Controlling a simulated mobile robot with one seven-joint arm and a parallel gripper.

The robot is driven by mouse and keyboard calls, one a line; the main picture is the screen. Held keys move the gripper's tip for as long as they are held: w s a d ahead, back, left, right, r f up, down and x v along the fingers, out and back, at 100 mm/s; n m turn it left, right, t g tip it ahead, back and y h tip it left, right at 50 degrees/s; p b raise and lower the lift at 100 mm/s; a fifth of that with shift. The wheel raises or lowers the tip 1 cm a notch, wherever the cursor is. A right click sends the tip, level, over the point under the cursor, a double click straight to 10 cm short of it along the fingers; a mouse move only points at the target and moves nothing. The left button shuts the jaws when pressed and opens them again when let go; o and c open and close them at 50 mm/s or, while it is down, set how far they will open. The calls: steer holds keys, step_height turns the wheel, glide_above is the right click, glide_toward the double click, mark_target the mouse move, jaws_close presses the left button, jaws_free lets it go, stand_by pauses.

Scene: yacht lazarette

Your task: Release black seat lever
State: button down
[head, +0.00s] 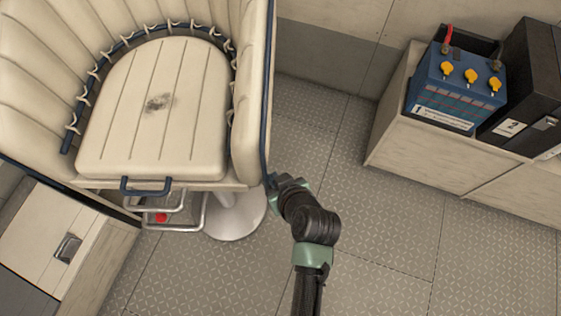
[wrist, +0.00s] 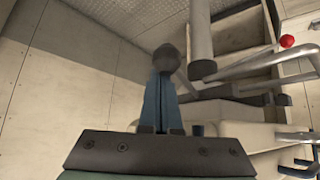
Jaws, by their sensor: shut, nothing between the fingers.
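The cream padded seat (head: 160,110) stands at the left in the head view on a round pedestal base. A dark rounded knob (wrist: 167,57), which looks like the end of the black seat lever, shows in the wrist view right at the tips of my gripper (wrist: 163,82). My fingers are shut with nothing between them. I cannot tell whether they touch the knob. In the head view my arm reaches to the seat's right side, and the fingers and the lever are hidden there.
A red knob (head: 161,217) sits under the seat front by metal tube rails; it also shows in the wrist view (wrist: 287,41). A blue battery (head: 455,85) and a black box (head: 525,90) stand on a bench at right. The floor between is clear.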

steer(key=shift+s+a+f, duration=0.1)
steer(key=shift+s+a, duration=0.25)
steer(key=shift+s, duration=0.1)
steer(key=shift+s+a, duration=0.1)
steer(key=shift+s, duration=0.1)
steer(key=p+v, duration=0.1)
steer(key=v, duration=1.2)
steer(key=shift+w+d, duration=0.35)
